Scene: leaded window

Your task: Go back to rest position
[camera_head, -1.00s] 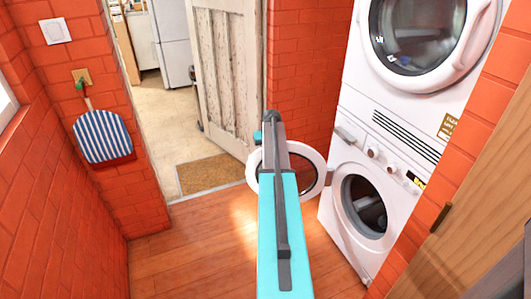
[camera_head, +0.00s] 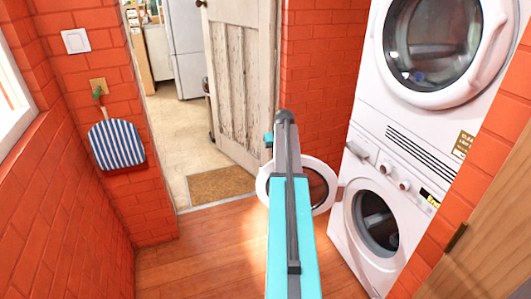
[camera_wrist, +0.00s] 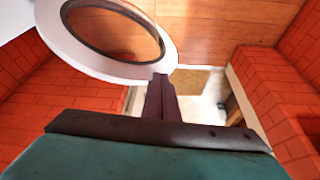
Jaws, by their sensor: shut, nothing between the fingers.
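My gripper (camera_wrist: 160,80) shows in the wrist view as dark fingers pressed together, shut and empty. Its tips point toward the floor and overlap the edge of the open round washer door (camera_wrist: 172,52); I cannot tell whether they touch it. In the camera_head view my turquoise and grey arm reaches forward from the bottom middle. It partly covers the same white-rimmed washer door (camera_head: 263,186), and the fingers are hidden behind the arm there.
The lower washer (camera_head: 352,235) stands open at right, with a dryer (camera_head: 375,85) above it. A wooden panel (camera_head: 490,220) is close at lower right. A doorway with an open worn door (camera_head: 240,80) and a mat (camera_head: 222,185) lies ahead. Wooden floor (camera_head: 190,265) at left is clear.

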